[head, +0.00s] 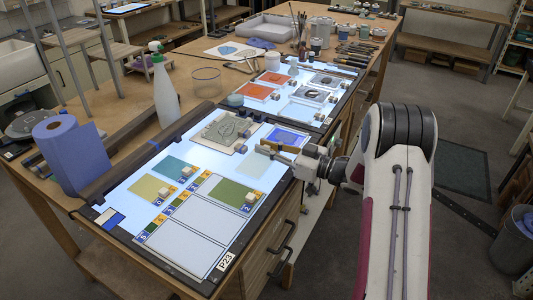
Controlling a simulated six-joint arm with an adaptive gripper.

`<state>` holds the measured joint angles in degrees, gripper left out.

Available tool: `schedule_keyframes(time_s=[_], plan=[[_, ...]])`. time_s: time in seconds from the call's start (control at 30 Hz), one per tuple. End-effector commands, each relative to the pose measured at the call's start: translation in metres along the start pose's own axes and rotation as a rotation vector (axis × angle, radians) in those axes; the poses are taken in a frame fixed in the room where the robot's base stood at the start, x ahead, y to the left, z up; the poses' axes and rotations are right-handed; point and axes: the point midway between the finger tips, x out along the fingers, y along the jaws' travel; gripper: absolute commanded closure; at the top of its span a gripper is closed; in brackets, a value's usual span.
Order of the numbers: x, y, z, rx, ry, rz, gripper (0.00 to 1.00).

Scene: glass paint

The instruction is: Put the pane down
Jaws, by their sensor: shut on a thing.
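My gripper (270,151) reaches in from the right, low over the light table (120,210). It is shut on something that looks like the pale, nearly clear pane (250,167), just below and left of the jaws. The jaws hide the grip, and I cannot tell whether that pane touches the table. A green pane (228,190) lies in the upper right cell of a white grid sheet (188,227). A yellow pane (149,187) and a teal pane (174,167) lie to the left. A blue pane (290,136) lies behind my gripper. The yellow, teal and green panes carry small pale blocks.
Numbered colour labels run beside the grid cells, whose other cells look empty. A leaf drawing (224,130) lies behind. A blue paper roll (72,155) and a white spray bottle (165,92) stand left. More panes (258,91) lie on the farther lit panel.

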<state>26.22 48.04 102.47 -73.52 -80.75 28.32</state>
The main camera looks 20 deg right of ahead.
Motion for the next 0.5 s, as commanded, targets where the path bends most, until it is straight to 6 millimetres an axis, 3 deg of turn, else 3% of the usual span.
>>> schedule_keyframes(time_s=[0.2,0.5], plan=[[0.0,0.0,0.019,0.001,0.001,0.0,1.0],[0.0,0.0,0.021,0.0,0.001,0.0,1.0]])
